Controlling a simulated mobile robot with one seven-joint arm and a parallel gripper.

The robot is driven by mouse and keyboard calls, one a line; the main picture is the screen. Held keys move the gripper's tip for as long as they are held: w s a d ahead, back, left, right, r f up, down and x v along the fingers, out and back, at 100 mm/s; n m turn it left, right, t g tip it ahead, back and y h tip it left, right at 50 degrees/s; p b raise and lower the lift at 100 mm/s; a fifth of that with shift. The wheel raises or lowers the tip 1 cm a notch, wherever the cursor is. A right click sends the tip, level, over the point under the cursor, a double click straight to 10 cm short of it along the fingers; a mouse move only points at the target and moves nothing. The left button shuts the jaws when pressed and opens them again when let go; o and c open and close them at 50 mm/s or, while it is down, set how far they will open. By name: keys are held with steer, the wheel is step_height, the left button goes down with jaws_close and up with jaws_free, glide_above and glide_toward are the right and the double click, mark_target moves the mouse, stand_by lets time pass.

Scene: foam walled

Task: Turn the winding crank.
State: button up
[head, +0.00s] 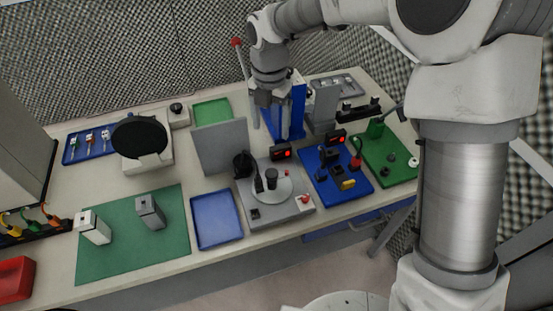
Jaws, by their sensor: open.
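My gripper (279,130) points down, open, with nothing visible between its fingers. It hangs in front of a blue upright machine (298,110), above and behind the grey turntable unit (277,204). No part is clearly recognisable as the winding crank. A green baseplate (375,169) at the right carries a green block (376,129) with a dark arm beside it, which may be the crank. My gripper is well left of this block and apart from it. A red-knobbed lever (237,43) rises at the back, left of my wrist.
A grey upright panel (220,147) stands left of my gripper. A blue baseplate (335,190) with small fixtures lies right of the turntable. A blue tray (216,219) and a green mat (130,250) with two grey blocks lie at left. The bench front edge is clear.

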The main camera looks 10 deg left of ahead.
mark_target(272, 172)
step_height(272, 172, down, 17)
steer(key=shift+f+p, duration=0.15)
steer(key=shift+p, duration=0.5)
jaws_close()
